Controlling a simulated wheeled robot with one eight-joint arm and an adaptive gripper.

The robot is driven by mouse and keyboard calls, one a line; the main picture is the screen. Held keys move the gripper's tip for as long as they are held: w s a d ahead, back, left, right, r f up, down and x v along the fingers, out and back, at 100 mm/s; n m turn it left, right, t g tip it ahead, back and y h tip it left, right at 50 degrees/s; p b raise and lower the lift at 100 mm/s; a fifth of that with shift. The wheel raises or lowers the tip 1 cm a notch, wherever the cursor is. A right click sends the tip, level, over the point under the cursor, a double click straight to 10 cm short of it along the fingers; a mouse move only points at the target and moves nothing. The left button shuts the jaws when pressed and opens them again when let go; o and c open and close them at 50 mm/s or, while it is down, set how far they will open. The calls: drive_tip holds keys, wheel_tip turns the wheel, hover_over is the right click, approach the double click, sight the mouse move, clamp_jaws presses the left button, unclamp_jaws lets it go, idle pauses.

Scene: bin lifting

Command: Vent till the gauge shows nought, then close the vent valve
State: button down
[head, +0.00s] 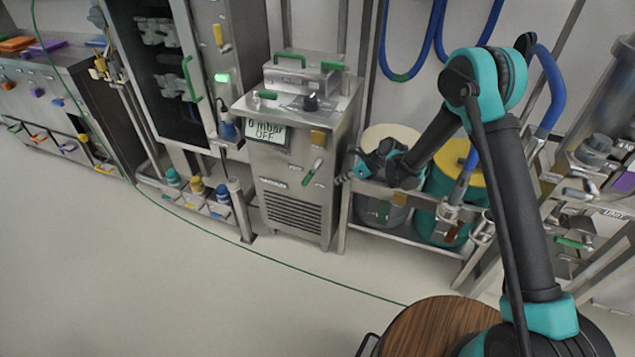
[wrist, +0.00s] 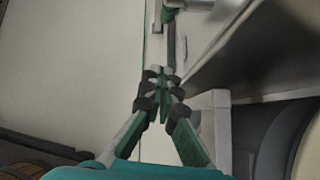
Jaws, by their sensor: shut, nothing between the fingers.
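The gauge display (head: 265,131) on the front of the steel cabinet unit (head: 285,175) reads "0 mbar" with "OFF" below it. A small lever with a green end (head: 313,172) sits slanted on the cabinet front, right of the display's lower edge; it looks like the vent valve, but I see no label to confirm this. My gripper (head: 340,181) is just right of the cabinet front, apart from the lever. In the wrist view my gripper (wrist: 160,72) has its fingertips together and empty. A green part (wrist: 170,14) on metal shows beyond the fingertips.
Drums on a steel rack (head: 355,215) stand close on the right. A thin green hose (head: 290,262) crosses the floor. The floor in front is otherwise clear.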

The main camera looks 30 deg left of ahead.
sight(310, 176)
drive_tip(key=shift+t, duration=0.3)
drive_tip(key=a+f, duration=0.1)
drive_tip(key=a, duration=0.2)
drive_tip(key=a+f, duration=0.2)
drive_tip(key=a, duration=0.1)
drive_tip(key=s+a+f, duration=0.1)
drive_tip(key=a+f, duration=0.1)
drive_tip(key=a, duration=0.2)
drive_tip(key=shift+f, duration=0.15)
